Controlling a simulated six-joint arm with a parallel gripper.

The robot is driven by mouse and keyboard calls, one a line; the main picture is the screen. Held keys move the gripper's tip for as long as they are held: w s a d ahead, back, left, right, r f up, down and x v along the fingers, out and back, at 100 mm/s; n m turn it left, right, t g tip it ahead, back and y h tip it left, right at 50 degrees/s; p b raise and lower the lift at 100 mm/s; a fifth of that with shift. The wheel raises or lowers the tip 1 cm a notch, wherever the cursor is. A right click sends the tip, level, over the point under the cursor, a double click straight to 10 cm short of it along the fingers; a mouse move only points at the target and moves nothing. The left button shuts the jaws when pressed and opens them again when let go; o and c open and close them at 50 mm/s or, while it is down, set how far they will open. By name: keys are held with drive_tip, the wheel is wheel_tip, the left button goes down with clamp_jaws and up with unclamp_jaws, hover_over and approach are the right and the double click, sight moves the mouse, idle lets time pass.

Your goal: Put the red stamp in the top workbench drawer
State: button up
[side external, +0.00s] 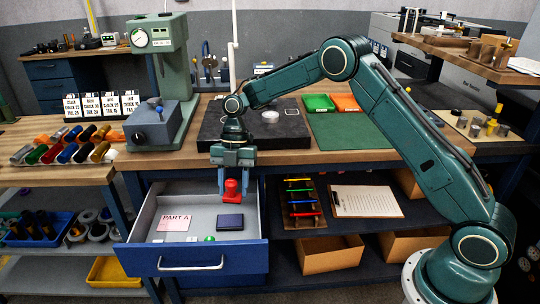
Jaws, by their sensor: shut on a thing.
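The red stamp (232,190) is held between the fingers of my gripper (232,184), which is shut on it. My gripper points down over the open top workbench drawer (195,254), near the drawer's right rear part. The stamp appears upright. I cannot tell whether its base touches the drawer floor. In the drawer lie a pink card marked PART A (174,223), a dark blue pad (230,222) just in front of the stamp, and a small green item (209,239).
The drawer has a blue front with a metal handle (190,265). The workbench top (160,160) is behind it, with a dark plate (290,122) and green mat (345,140). A clipboard (366,201) and a rack of coloured rods (300,200) lie on the shelf at right.

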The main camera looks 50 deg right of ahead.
drive_tip(key=shift+d+f+n+g+h, duration=0.15)
drive_tip(key=shift+f+n+g+h, duration=0.2)
drive_tip(key=shift+n, duration=0.75)
hover_over(240, 238)
drive_tip(key=s+a, duration=0.2)
drive_tip(key=f, duration=1.5)
drive_tip(key=shift+s+a+f, duration=0.1)
drive_tip(key=shift+s+f, duration=0.1)
drive_tip(key=shift+f, duration=0.15)
drive_tip(key=shift+f, duration=0.1)
drive_tip(key=shift+f, duration=2.05)
drive_tip(key=o, duration=1)
drive_tip(key=shift+f, duration=0.15)
